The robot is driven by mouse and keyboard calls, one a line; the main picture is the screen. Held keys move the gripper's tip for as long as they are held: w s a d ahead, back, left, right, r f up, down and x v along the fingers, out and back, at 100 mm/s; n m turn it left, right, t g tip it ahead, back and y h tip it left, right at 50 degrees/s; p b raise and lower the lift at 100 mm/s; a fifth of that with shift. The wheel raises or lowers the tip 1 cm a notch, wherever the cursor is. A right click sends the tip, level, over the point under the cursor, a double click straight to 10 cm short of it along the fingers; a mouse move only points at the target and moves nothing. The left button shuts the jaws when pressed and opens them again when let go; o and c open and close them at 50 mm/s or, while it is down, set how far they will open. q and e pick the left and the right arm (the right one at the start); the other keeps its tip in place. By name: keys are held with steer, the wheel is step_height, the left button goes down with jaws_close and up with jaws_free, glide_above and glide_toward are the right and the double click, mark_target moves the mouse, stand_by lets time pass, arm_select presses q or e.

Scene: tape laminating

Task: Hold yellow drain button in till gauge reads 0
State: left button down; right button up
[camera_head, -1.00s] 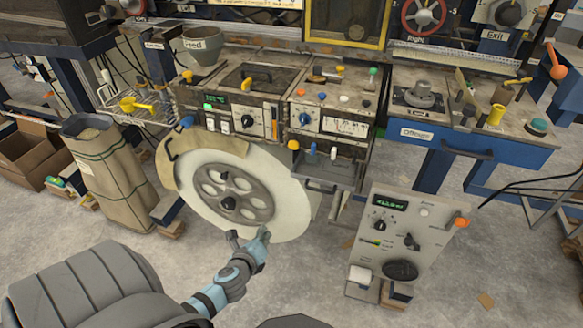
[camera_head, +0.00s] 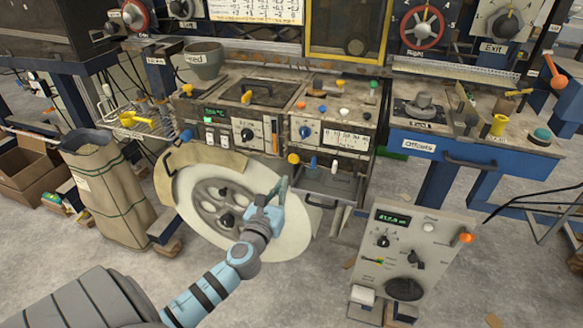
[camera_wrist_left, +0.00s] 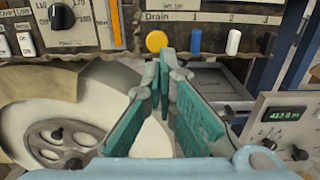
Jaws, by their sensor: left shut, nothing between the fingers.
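The yellow drain button (camera_head: 293,158) sticks out of the lower front of the middle console, left of a white and a blue knob. In the left wrist view the yellow button (camera_wrist_left: 156,41) sits under the word "Drain". My left gripper (camera_head: 283,184) is shut and empty, below the button and in front of the large pale roll. In the left wrist view its fingertips (camera_wrist_left: 178,62) point up just below and right of the button; I cannot tell whether they touch it. Which gauge the task means is unclear; a vertical orange indicator (camera_head: 275,140) shows, its reading too small.
The large pale roll (camera_head: 290,235) is behind my left arm. An open drawer (camera_head: 325,187) juts out below the knobs. A grey control box (camera_head: 410,255) with a green display stands to the right. Open floor lies in front.

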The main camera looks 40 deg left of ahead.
mark_target(295, 160)
arm_select(q)
steer(key=b+x, duration=0.1)
steer(key=x, duration=0.7)
steer(key=shift+w+a+f, duration=0.15)
steer(key=shift+w, duration=0.15)
arm_select(e)
steer(key=shift+f, duration=0.5)
arm_select(q)
steer(key=shift+w+a+r, duration=0.2)
steer(key=shift+w, duration=0.25)
steer(key=shift+w+a+f, duration=0.1)
steer(key=shift+w, duration=0.25)
arm_select(e)
steer(key=shift+w, duration=0.5)
steer(key=shift+s, duration=0.1)
